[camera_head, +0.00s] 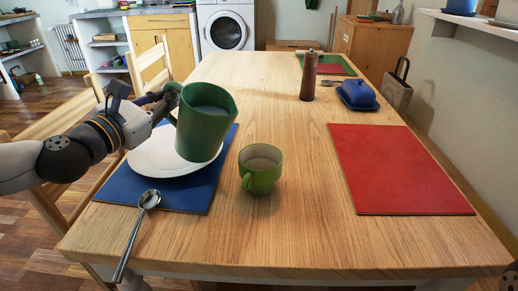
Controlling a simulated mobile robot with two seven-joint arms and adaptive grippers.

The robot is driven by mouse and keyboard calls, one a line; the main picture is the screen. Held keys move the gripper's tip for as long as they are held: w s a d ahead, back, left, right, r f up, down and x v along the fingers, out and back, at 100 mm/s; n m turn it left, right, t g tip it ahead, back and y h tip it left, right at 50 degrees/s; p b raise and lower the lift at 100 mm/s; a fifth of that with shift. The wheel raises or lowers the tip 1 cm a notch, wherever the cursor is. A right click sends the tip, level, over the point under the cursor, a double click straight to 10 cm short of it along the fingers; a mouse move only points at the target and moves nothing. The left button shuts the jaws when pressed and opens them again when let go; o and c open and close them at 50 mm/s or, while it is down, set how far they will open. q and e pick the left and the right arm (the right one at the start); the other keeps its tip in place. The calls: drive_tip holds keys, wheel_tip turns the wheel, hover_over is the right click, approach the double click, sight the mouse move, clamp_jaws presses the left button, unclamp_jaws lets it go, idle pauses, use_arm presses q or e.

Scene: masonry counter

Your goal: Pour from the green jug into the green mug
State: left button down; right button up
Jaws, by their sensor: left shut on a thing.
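The green jug (206,122) is held up by my left gripper (172,99), slightly tilted, above the white plate at the table's left. A greyish content shows inside its mouth. My left gripper is shut on the jug at its left side, where the handle would be; the exact grip is partly hidden. The green mug (260,177) stands upright on the bare wood, to the right of and nearer than the jug. It holds something light-coloured. The jug and mug are apart. My right gripper is not clearly seen; only a dark bit shows at the lower right edge.
A white plate (151,158) lies on a blue mat (197,194), with a spoon (135,231) beside it. A red mat (396,168) lies at the right. A brown mill (308,77) and blue butter dish (358,95) stand farther back. The wood between mug and red mat is clear.

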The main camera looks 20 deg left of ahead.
sight(168, 86)
use_arm(q)
drive_tip(key=shift+s+d+r+m+p, duration=0.1)
drive_tip(key=shift+d+r+m+p, duration=0.1)
drive_tip(key=shift+r, duration=0.45)
drive_tip(key=shift+d+r+m+p, duration=0.1)
drive_tip(key=shift+r+p, duration=0.1)
drive_tip(key=shift+r, duration=0.4)
drive_tip(key=shift+d, duration=0.15)
drive_tip(key=shift+f, duration=0.5)
drive_tip(key=shift+r, duration=0.6)
drive_tip(key=shift+d+f+m, duration=0.15)
drive_tip(key=shift+d+m, duration=0.05)
drive_tip(key=shift+m, duration=0.1)
drive_tip(key=shift+r+p, duration=0.25)
drive_tip(key=shift+p, duration=0.2)
drive_tip(key=shift+d+f, duration=0.1)
drive_tip(key=shift+d+r+m, duration=0.15)
drive_tip(key=shift+r+m, duration=0.05)
drive_tip(key=shift+m, duration=0.1)
use_arm(e)
drive_tip(key=w+r, duration=0.2)
drive_tip(key=shift+w+r+t, duration=0.15)
drive_tip(key=shift+r+t, duration=0.2)
drive_tip(key=shift+t, duration=0.05)
